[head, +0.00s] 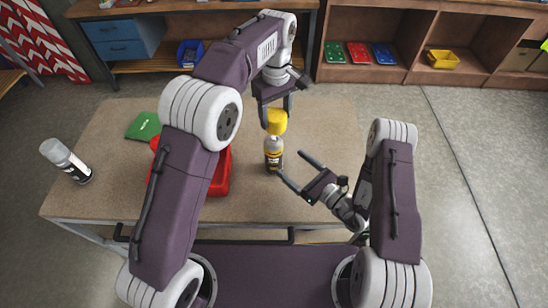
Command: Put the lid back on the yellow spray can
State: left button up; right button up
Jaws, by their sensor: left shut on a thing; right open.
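The yellow spray can (273,155) stands upright on the table (325,125), with a yellow and dark label. My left gripper (277,110) is shut on the yellow lid (276,122) from above. The lid is right over the can's top; I cannot tell whether the two touch. My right gripper (291,164) is open and empty, its fingers pointing toward the can's lower right side. One finger is close to the can's base; contact is unclear.
A red crate (221,175) is partly hidden behind my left arm. A green item (143,126) lies at the back left. The table's back right is clear.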

aim_at(274, 137)
pick_arm(q)
jog(key=shift+w+a+f, duration=0.1)
jog(key=shift+w+a, duration=0.1)
jog(key=shift+a, duration=0.05)
pick_arm(e)
jog(key=x, duration=1)
jog(key=shift+w+a, duration=0.2)
jog(key=shift+a, duration=0.1)
pick_arm(q)
jog(key=shift+w+a, duration=0.1)
jog(key=shift+w, duration=0.05)
pick_arm(e)
jog(key=shift+x, duration=0.75)
jog(key=shift+f, duration=0.1)
jog(key=shift+c, duration=1.3)
grip_shut()
pick_arm(q)
jog(key=shift+f, duration=2.55)
jog(key=shift+f, duration=0.1)
jog(key=shift+f, duration=0.75)
jog(key=shift+f, duration=0.65)
